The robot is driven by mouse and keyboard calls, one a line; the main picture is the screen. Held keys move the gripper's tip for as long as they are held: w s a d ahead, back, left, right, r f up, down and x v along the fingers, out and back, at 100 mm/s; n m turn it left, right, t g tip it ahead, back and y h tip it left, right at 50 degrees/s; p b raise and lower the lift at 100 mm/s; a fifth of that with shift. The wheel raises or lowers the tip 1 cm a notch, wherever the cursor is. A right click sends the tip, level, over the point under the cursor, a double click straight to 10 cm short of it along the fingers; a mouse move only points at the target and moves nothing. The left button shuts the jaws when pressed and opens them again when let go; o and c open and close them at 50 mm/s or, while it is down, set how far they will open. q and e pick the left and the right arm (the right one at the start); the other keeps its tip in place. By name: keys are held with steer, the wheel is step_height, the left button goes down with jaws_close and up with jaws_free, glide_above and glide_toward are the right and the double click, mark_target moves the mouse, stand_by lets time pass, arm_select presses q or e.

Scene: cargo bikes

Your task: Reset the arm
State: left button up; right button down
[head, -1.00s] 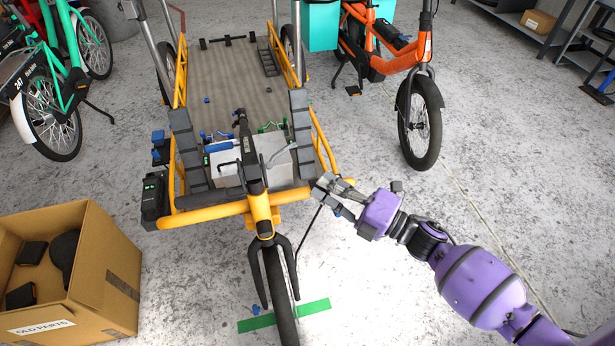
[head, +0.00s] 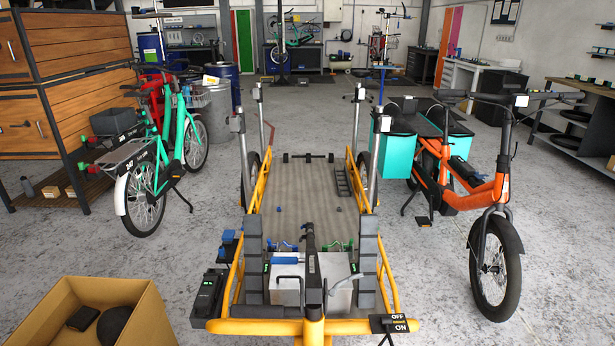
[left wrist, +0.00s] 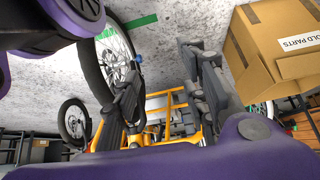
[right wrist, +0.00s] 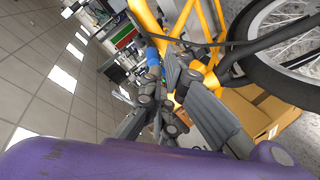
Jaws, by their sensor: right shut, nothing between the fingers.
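Neither of my arms shows in the head view. In the left wrist view my left gripper (left wrist: 160,65) has its two dark fingers spread apart, with nothing seen between them. The cargo bike's yellow frame shows beyond the fingers. In the right wrist view my right gripper (right wrist: 176,72) has its fingers together and holds nothing. It is in front of the bike's yellow tubes (right wrist: 192,18) and a wheel (right wrist: 285,45); I cannot tell whether it touches them. In the head view the yellow cargo bike (head: 262,327) stands in the middle with its flat bed (head: 308,210) facing me.
A cardboard box (head: 150,318) with dark parts is at the lower left. An orange bike (head: 490,190) with teal boxes stands right, and a teal bike (head: 160,165) left. An OFF/ON switch (head: 393,324) is at the cargo bike's near right corner. Floor between the bikes is clear.

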steer(key=s+a+f+m+g+h, duration=0.15)
steer(key=s+f+m, duration=0.25)
steer(key=s, duration=0.7)
steer(key=s+f+m+g+h, duration=0.1)
steer(key=s+f+m+g, duration=0.2)
steer(key=s, duration=0.7)
steer(key=s+a+f+m+g+h, duration=0.1)
steer(key=s+f+m+g, duration=0.25)
steer(key=s, duration=0.75)
arm_select(q)
steer(key=w+r+t+p, duration=0.1)
steer(key=w+r+p, duration=0.3)
steer(key=r+p, duration=1.1)
steer(key=shift+w+p, duration=0.15)
steer(key=shift+p, duration=0.2)
arm_select(e)
steer(key=w+r+t, duration=0.1)
steer(key=w+r, duration=0.1)
steer(key=r, duration=0.5)
steer(key=w+r+t, duration=0.1)
steer(key=w+r, duration=0.1)
steer(key=r, duration=0.5)
steer(key=shift+w+r, duration=0.3)
steer(key=shift+w, duration=0.05)
arm_select(q)
steer(key=shift+w+d+r+t, duration=0.25)
steer(key=shift+w+d+t, duration=0.05)
steer(key=shift+w+d, duration=0.1)
arm_select(e)
steer(key=shift+a, duration=0.1)
